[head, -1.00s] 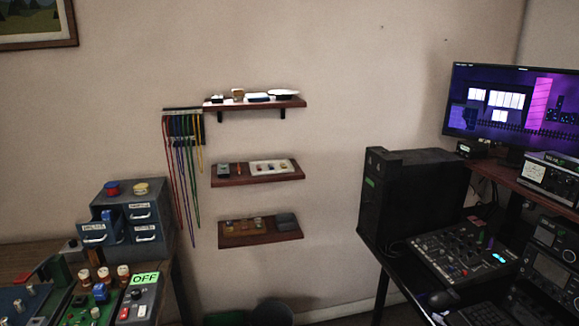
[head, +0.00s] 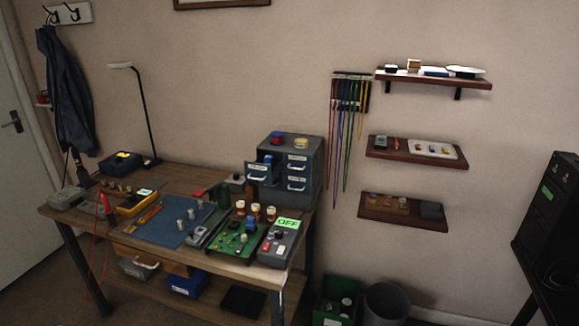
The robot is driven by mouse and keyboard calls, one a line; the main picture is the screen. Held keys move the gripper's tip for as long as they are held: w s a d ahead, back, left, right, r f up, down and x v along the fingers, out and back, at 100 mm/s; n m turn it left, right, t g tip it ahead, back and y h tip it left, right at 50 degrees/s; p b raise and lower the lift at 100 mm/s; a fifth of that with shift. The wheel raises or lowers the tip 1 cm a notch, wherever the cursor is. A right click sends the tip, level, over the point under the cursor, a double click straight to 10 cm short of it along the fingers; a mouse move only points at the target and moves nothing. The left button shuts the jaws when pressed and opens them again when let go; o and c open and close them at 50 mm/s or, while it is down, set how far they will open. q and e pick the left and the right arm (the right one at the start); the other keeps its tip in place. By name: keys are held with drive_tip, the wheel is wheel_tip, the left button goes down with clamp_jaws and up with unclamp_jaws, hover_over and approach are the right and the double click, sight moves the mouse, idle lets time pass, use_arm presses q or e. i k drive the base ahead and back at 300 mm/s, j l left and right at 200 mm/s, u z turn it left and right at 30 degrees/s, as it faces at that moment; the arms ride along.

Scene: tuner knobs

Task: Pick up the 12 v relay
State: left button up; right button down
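I cannot pick out the 12 v relay for certain; no label for it is readable at this size. Small blocky parts sit on the lower wall shelf (head: 381,218), and a blue block (head: 250,225) sits on the green circuit board (head: 232,246) on the workbench. Other small parts lie on the middle wall shelf (head: 395,154) beside a white tray (head: 432,149). A grey drawer cabinet (head: 312,204) at the back right of the bench has its upper left drawer (head: 262,170) pulled out. Neither of my grippers is in view.
The workbench (head: 180,180) stands at left, with a lamp (head: 146,110), a blue mat (head: 165,228) and a grey box with a green OFF display (head: 287,224). A green crate (head: 335,310) and grey bin (head: 386,303) stand right of it. A black case (head: 548,225) is at far right.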

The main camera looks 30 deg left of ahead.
sight(251, 223)
drive_tip(key=u, duration=1.25)
